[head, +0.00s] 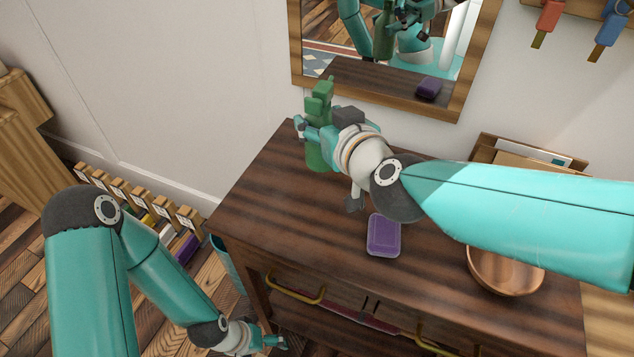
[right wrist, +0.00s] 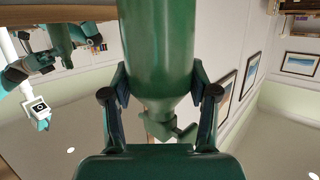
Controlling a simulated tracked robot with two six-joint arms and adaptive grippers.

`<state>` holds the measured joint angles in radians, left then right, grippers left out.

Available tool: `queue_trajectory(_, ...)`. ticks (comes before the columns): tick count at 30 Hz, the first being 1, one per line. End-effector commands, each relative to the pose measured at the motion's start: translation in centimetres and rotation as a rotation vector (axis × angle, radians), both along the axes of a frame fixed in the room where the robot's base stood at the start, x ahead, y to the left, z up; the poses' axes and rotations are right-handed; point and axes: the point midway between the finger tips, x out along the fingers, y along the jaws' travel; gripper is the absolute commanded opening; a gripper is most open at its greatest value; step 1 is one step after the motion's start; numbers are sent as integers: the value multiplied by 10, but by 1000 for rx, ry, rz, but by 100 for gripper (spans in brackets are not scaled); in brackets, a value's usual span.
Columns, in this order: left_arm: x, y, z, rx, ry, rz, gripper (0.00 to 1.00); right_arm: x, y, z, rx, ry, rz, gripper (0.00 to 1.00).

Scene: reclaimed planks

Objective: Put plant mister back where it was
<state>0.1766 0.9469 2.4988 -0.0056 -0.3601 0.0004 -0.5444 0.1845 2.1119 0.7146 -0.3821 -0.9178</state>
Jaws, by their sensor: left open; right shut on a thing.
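The plant mister (head: 318,156) is a green bottle with a green spray head, upright at the back left of the dark wooden table (head: 262,205). My right gripper (head: 310,130) is shut around its upper part, and I cannot tell whether its base touches the tabletop. In the right wrist view the mister (right wrist: 158,50) fills the middle, between the two fingers of my right gripper (right wrist: 160,98). My left gripper (head: 275,343) is open and empty, low in front of the table's left side.
A purple box-like item (head: 384,235) lies mid-table, and a copper-coloured bowl (head: 505,270) stands at the right under my right arm. A framed mirror (head: 452,100) hangs behind the table. A letter holder (head: 525,150) stands at the back right. The table's left front is clear.

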Motion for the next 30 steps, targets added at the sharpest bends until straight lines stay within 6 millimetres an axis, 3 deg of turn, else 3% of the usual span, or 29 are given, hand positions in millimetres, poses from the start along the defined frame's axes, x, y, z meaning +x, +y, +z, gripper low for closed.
queue_trajectory(1, 0, 0, -19, 0, 0, 0, 88, 0, 0, -23, -2, 0, -1, 13)
queue_trajectory(6, 0, 0, -36, 0, 0, 0, 88, 0, -1, -52, 1, -1, -2, 13)
queue_trajectory(13, 0, 0, -43, 0, 0, 0, 88, 0, 0, -67, 0, -1, -1, 13)
queue_trajectory(21, 0, 0, -62, 0, 0, 0, 88, 0, 0, -102, 0, -1, 0, 13)
queue_trajectory(30, 0, 0, -61, 0, 0, 0, 88, 0, 0, -103, 1, -2, 1, 13)
